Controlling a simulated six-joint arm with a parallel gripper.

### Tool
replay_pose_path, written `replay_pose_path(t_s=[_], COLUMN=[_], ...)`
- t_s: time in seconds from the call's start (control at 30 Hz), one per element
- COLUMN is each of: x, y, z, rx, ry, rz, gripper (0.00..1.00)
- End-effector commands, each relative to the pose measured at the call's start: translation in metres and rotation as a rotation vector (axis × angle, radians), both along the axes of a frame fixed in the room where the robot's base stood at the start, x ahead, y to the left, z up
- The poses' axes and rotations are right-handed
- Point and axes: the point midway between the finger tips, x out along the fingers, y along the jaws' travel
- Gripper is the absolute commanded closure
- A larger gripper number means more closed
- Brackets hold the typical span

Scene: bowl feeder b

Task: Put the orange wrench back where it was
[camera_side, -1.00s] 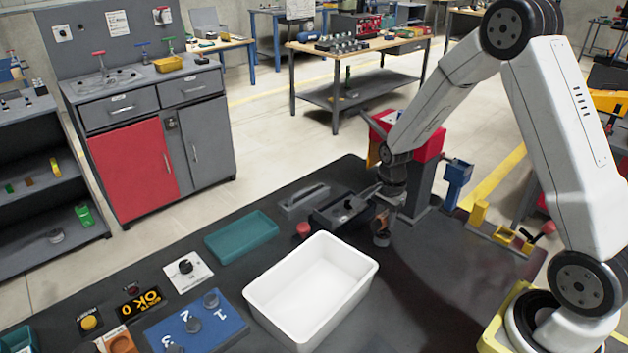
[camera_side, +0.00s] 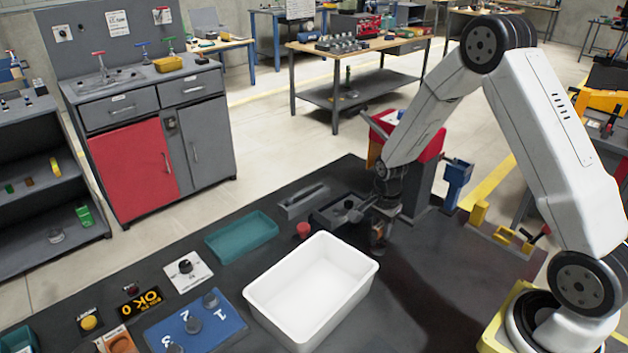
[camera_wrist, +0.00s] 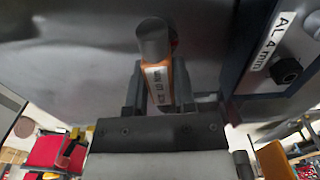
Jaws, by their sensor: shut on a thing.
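My gripper (camera_side: 376,226) is above the dark table, behind the white bin, in the side view. In the wrist view my gripper (camera_wrist: 158,95) is shut on an orange piece (camera_wrist: 158,84) with a white printed label and a grey round end, which I take for the orange wrench. The wrench shows small and dark under the jaws in the side view (camera_side: 378,236). Its lower end is close to the table; I cannot tell whether it touches. The rest of its shape is hidden by the jaws.
The white bin (camera_side: 259,292) stands in front. A dark grey fixture (camera_side: 326,215) is just left of the gripper, with a red button (camera_side: 303,230) beside it. A block labelled "AL 4 mm" (camera_wrist: 270,45) is close on the right in the wrist view. A teal tray (camera_side: 241,237) lies left.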

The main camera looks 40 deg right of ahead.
Motion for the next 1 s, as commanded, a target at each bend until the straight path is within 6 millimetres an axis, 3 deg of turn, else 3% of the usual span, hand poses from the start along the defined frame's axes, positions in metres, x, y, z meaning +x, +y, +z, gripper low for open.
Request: replay_pose_path(t_s=[0.23,0.27,0.3,0.37,0.77,1.0], x=[0.000,0.000,0.000,0.000,0.000,0.000], y=[0.000,0.000,0.000,0.000,0.000,0.000], z=[-0.003,-0.003,-0.003,-0.003,-0.002,0.012], rx=[0.000,0.000,0.000,0.000,0.000,0.000], ry=[0.000,0.000,0.000,0.000,0.000,-0.001], rz=[0.000,0.000,0.000,0.000,0.000,0.000], gripper=[1.00,0.62,0.49,0.33,0.33,0.33])
